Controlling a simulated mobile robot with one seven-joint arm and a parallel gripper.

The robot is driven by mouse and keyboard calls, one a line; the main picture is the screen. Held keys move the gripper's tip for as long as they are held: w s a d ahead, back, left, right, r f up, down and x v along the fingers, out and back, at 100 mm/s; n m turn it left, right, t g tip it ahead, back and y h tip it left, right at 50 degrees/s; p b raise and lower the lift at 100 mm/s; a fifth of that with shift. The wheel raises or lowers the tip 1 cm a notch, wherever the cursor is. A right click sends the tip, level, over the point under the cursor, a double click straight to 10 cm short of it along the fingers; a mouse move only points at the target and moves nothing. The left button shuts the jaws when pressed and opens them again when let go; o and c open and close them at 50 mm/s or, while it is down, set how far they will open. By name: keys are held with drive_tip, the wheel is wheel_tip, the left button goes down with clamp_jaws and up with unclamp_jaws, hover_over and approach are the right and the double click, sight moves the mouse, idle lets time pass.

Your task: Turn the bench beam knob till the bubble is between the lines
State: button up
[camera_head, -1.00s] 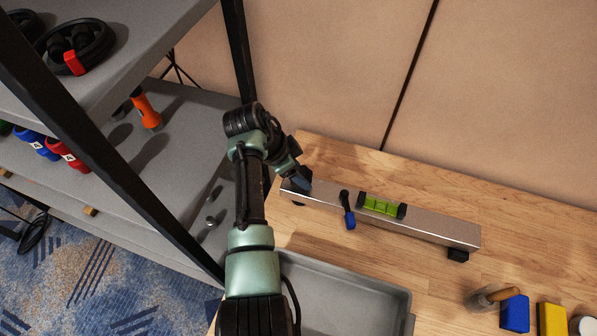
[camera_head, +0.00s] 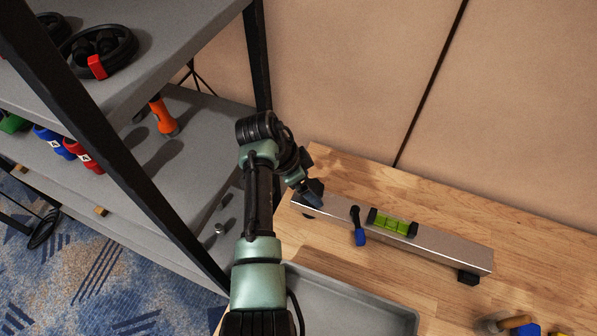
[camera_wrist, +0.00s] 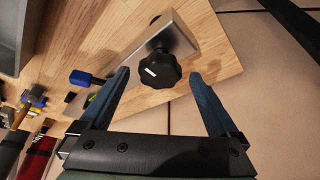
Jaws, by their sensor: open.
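The silver bench beam (camera_head: 430,244) lies on the wooden bench, with a green bubble level (camera_head: 393,222) on its top. The bubble and its lines are too small to read. The beam's black lobed knob (camera_wrist: 160,70), with a white mark on it, shows in the wrist view at the near end of the beam (camera_wrist: 178,38). My gripper (camera_wrist: 158,82) is open, with one blue finger on each side of the knob, seemingly apart from it. In the head view my gripper (camera_head: 312,196) is at the beam's left end and hides the knob.
A blue-handled lever (camera_head: 359,230) stands against the beam's front side. A grey tray (camera_head: 350,296) lies in front of the beam. A grey shelf (camera_head: 190,150) with a dark post is at left, close to my arm. A wall is behind the bench.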

drive_tip(key=b+v, duration=0.1)
drive_tip(key=v, duration=1)
drive_tip(key=shift+s+a+r, duration=0.15)
drive_tip(key=shift+a+r, duration=0.05)
drive_tip(key=shift+r, duration=0.15)
